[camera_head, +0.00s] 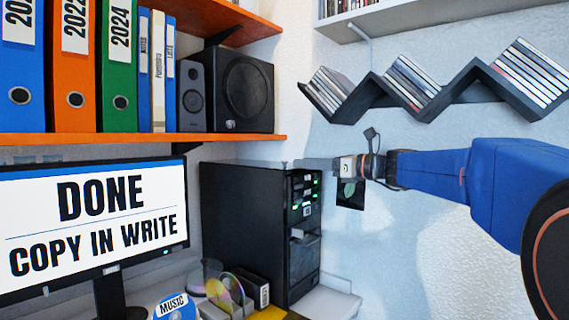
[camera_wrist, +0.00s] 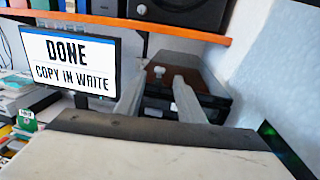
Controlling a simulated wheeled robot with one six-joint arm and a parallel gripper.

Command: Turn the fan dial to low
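My gripper (camera_head: 312,163) reaches in from the right in the head view, by the upper front of a black computer tower (camera_head: 245,230). In the wrist view my gripper (camera_wrist: 158,82) has its two grey fingers apart, with nothing held between them. The tower (camera_wrist: 205,98) shows behind and between the fingers there, with a small pale round mark (camera_wrist: 159,71) on its dark surface. Green lights (camera_head: 308,181) and a small white label (camera_head: 306,210) show on the tower's front. I cannot make out the fan dial or its setting for certain. I cannot tell whether the fingers touch the tower.
A monitor (camera_head: 95,220) reading "DONE COPY IN WRITE" stands left of the tower. An orange shelf (camera_head: 140,139) holds binders and speakers above. A zigzag rack (camera_head: 455,92) of discs hangs on the right wall. Discs (camera_head: 225,290) stand low before the tower.

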